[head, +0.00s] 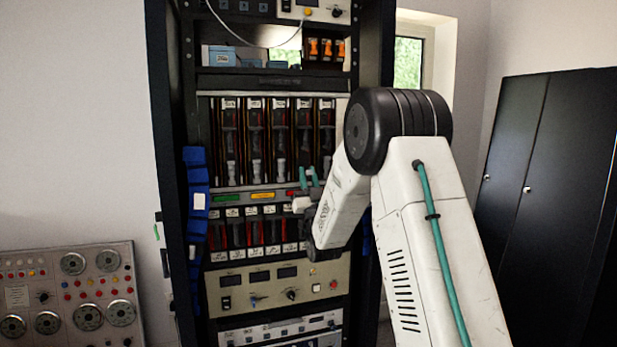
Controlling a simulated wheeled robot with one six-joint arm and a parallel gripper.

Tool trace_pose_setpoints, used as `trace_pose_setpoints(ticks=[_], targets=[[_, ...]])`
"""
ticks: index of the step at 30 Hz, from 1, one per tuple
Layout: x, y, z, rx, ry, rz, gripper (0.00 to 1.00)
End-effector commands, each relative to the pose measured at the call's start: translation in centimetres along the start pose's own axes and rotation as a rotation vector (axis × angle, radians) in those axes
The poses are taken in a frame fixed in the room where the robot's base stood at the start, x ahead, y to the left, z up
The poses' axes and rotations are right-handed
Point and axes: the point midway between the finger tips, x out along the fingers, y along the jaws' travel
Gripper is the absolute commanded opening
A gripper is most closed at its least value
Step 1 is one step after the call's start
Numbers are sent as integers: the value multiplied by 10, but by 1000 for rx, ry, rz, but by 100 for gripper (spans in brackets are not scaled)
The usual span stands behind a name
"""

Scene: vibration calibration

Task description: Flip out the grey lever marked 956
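Grey levers hang in a row of upright slots in the upper middle of the rack, including one at the centre (279,168) and one to its left (254,172). Small white labels sit above and below the slots, too small to read, so I cannot tell which lever is marked 956. My gripper (308,177) is in front of the right part of this row, near its lower edge. Its two teal fingers look apart, with nothing visible between them. My gripper and forearm hide part of the rack's right side.
A lower row of dark and red switches (240,234) sits under a strip with green, yellow and red labels. A beige panel with knobs (263,288) is below. A dark cabinet (545,180) stands right.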

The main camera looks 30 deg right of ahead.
Motion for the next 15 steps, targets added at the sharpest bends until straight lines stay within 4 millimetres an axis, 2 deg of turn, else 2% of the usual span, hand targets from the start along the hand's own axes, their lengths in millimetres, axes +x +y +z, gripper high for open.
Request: trace_pose_setpoints(ticks=[1, 2, 3, 11, 15], targets=[[1, 0, 0, 0, 0, 0, 28], [1, 0, 0, 0, 0, 0, 37], [1, 0, 0, 0, 0, 0, 39], [0, -1, 0, 0, -1, -1, 39], [-13, 0, 1, 0, -5, 0, 39]])
